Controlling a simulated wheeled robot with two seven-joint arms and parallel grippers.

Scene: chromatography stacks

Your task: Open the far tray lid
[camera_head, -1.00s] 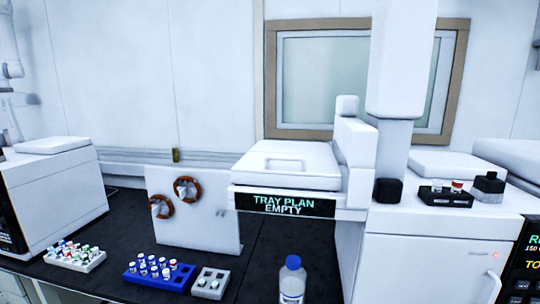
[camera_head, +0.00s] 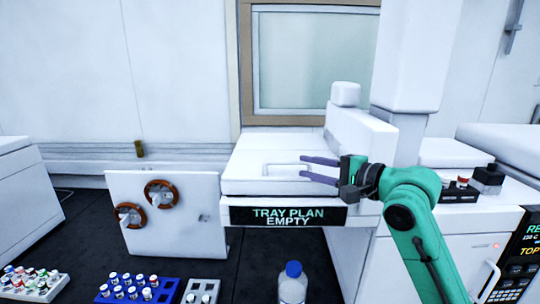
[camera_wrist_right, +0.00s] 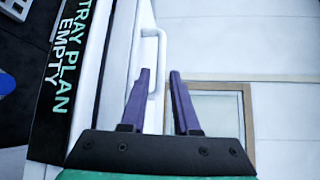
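The tray lid (camera_head: 248,168) is a white flat cover with a raised bar handle (camera_head: 285,164), lying closed above the black "TRAY PLAN EMPTY" sign (camera_head: 288,216). My right gripper (camera_head: 304,168) reaches in from the right over the lid. Its two purple fingers are apart, with nothing between them, close to the right end of the handle. In the right wrist view the handle (camera_wrist_right: 162,62) shows just beyond the fingertips (camera_wrist_right: 160,72), mostly on the left finger's side. Whether a finger touches it, I cannot tell. My left gripper is not in view.
A white column (camera_head: 413,60) and a white block (camera_head: 358,140) stand right of the lid. A blue-capped bottle (camera_head: 292,287) stands below the sign. A blue vial rack (camera_head: 165,291) and a white panel with brown rings (camera_head: 190,225) are to the left.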

